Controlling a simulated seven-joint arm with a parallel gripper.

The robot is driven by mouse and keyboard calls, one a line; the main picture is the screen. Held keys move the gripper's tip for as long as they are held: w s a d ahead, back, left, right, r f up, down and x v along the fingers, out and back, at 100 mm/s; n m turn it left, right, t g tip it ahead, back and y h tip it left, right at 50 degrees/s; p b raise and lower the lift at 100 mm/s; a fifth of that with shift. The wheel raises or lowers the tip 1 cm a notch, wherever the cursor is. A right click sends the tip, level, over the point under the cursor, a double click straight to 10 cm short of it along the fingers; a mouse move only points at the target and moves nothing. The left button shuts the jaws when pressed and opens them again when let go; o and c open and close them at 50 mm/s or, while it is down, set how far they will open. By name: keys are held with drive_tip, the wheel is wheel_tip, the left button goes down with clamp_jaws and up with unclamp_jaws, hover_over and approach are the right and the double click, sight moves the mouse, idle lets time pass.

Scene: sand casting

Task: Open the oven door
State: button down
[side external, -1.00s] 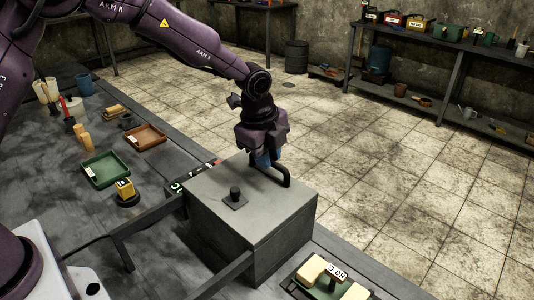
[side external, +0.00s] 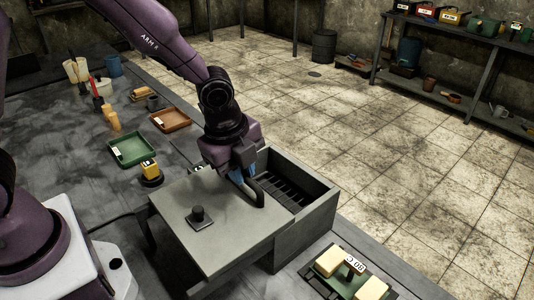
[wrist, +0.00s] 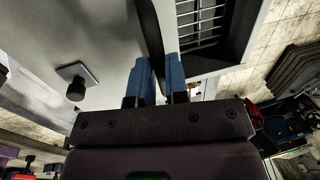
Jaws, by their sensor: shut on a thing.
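The oven is a grey box (side external: 306,228) on the bench. Its flat grey door (side external: 222,240) lies on top, slid to the left, so the right part of the box is uncovered and a dark slatted rack (side external: 285,192) shows inside. A dark curved handle (side external: 259,190) stands near the door's right edge. My gripper (side external: 242,176) points down with its blue fingers shut on the handle. In the wrist view the handle (wrist: 151,35) runs between the blue fingers (wrist: 158,78), and the open rack (wrist: 201,22) is to their right.
A dark knob (side external: 198,215) sticks up from the door. A green tray (side external: 131,148), a brown tray (side external: 170,120) and a yellow block (side external: 150,168) are behind on the bench. A green holder with yellow blocks (side external: 345,270) sits in front of the oven. Open floor lies to the right.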

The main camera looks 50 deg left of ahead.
drive_tip(key=shift+s, duration=2.05)
drive_tip(key=c, duration=1.1)
unclamp_jaws()
drive_tip(key=shift+r, duration=0.25)
drive_tip(key=r, duration=0.4)
drive_tip(key=s+r, duration=0.1)
drive_tip(key=r, duration=0.3)
drive_tip(key=s+r, duration=0.1)
drive_tip(key=r, duration=0.3)
drive_tip(key=shift+s+r, duration=0.1)
drive_tip(key=shift+s, duration=0.1)
